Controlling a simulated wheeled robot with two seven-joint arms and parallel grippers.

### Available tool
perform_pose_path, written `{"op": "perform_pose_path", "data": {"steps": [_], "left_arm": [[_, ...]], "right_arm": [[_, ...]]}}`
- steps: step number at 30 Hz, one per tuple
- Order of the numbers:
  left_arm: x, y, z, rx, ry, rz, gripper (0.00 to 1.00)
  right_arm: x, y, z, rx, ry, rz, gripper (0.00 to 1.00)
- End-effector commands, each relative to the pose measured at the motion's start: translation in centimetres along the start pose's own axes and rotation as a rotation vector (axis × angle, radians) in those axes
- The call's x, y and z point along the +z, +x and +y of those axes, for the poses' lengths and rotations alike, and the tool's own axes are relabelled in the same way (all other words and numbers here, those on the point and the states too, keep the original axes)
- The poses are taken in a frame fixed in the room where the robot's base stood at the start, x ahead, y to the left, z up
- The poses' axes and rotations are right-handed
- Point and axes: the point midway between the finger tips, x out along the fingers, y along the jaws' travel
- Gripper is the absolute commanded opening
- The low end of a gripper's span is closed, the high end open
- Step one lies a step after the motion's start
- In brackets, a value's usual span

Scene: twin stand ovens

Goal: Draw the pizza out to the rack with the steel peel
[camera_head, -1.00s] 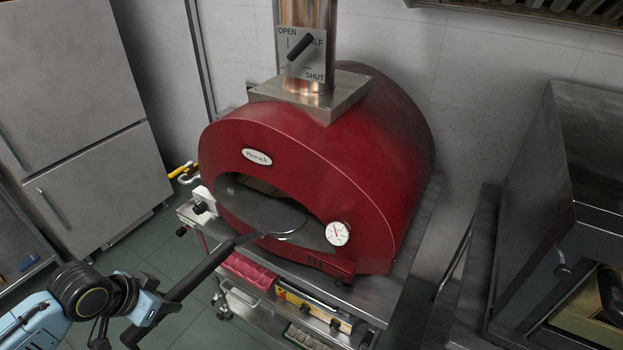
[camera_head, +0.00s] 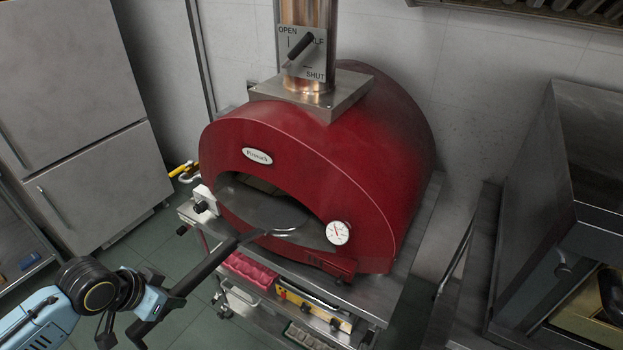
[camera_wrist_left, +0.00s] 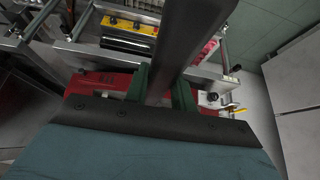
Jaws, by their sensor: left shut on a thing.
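The red dome oven (camera_head: 310,165) stands on a steel stand, its arched mouth facing the lower left. The steel peel (camera_head: 198,275) has a long dark handle, and its round head (camera_head: 285,228) lies at the mouth, partly inside the oven. I cannot make out a pizza; the oven's inside is dark. My left gripper (camera_head: 143,325) is shut on the peel's handle. In the left wrist view the handle (camera_wrist_left: 187,40) runs between the green fingers (camera_wrist_left: 162,95). My right gripper is in neither view.
The stand's steel top (camera_head: 385,298) carries the oven, with red-pink containers (camera_head: 248,270) on the shelf below. A dial gauge (camera_head: 338,233) sits right of the mouth. A grey fridge (camera_head: 95,180) stands left, another oven (camera_head: 560,230) right.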

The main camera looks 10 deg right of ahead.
Motion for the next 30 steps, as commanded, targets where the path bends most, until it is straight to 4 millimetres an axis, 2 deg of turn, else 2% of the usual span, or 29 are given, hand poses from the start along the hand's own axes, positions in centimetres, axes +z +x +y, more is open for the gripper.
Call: {"op": "perform_pose_path", "data": {"steps": [30], "left_arm": [[-0.92, 0.73, -0.01, 0.0, 0.0, 0.002, 0.0]], "right_arm": [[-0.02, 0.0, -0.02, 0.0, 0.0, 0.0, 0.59]]}}
